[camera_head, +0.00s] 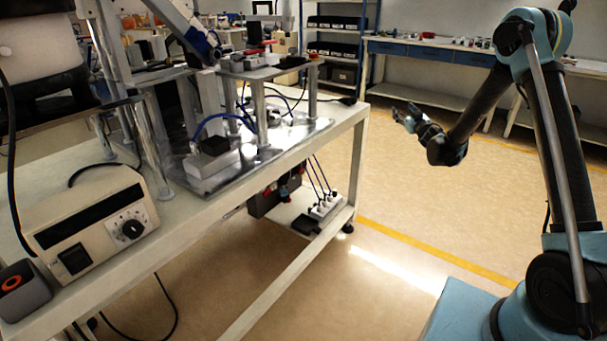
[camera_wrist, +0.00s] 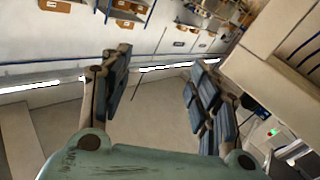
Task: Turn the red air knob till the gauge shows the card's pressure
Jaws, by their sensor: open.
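My gripper (camera_head: 410,115) is open and empty in the head view, held over the open floor to the right of the bench and apart from it. In the wrist view its two dark padded fingers (camera_wrist: 162,88) are spread wide with nothing between them. I cannot make out the red air knob, the gauge or the card for certain in either view. A dark unit (camera_head: 272,198) hangs under the bench top, with small fittings too small to tell.
The bench (camera_head: 240,185) fills the left, carrying a beige controller (camera_head: 95,215) with a black dial and a raised metal fixture (camera_head: 262,75). A power strip (camera_head: 325,207) lies on its lower shelf. A blue-framed shelf (camera_head: 335,40) stands behind. The floor between is clear.

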